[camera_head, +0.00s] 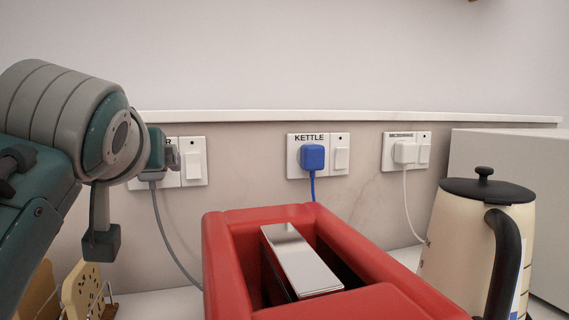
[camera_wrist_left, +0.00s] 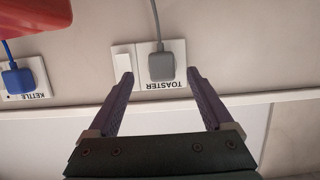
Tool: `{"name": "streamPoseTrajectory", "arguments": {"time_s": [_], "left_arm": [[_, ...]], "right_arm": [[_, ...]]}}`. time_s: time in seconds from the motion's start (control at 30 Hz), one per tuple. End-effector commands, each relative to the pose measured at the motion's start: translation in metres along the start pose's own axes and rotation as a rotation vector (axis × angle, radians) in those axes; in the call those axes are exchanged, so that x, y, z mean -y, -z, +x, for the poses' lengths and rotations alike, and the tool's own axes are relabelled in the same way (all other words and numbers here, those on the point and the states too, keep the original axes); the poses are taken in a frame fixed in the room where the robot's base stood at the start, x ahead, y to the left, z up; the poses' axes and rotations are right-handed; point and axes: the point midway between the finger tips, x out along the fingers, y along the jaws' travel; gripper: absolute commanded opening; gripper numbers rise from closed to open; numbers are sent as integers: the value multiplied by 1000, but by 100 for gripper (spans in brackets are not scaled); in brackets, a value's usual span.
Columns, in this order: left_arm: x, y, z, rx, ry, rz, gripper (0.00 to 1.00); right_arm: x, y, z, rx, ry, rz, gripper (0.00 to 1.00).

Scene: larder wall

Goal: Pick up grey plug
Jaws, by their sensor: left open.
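The grey plug (camera_wrist_left: 161,67) sits in the wall socket labelled TOASTER (camera_wrist_left: 178,50), with its grey cord running from it. In the head view the plug (camera_head: 152,176) is mostly hidden behind my left gripper (camera_head: 168,158), and its cord hangs down the wall. In the left wrist view my left gripper (camera_wrist_left: 160,76) is open, with one fingertip on each side of the plug. The left fingertip overlaps the edge of the white switch. I cannot tell how far the fingertips are from the wall. My right gripper is not in view.
A blue plug (camera_head: 313,157) is in the KETTLE socket, and a white plug (camera_head: 405,152) is in the socket to its right. A red toaster (camera_head: 225,260) stands in front, with a cream kettle (camera_head: 455,240) at right. A ledge (camera_head: 350,116) runs above the sockets.

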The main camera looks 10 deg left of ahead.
Motion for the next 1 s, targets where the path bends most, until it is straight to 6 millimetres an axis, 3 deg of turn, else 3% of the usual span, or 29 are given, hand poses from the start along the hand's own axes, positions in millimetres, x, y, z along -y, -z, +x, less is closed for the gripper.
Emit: {"name": "streamPoseTrajectory", "arguments": {"time_s": [0.3, 0.6, 1.0], "left_arm": [[3, 3, 43, 0, 1, 1, 85], [3, 2, 47, 1, 0, -1, 85], [3, 2, 46, 1, 0, 0, 40]], "right_arm": [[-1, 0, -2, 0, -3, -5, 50], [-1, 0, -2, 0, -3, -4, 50], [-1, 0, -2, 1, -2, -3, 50]]}}
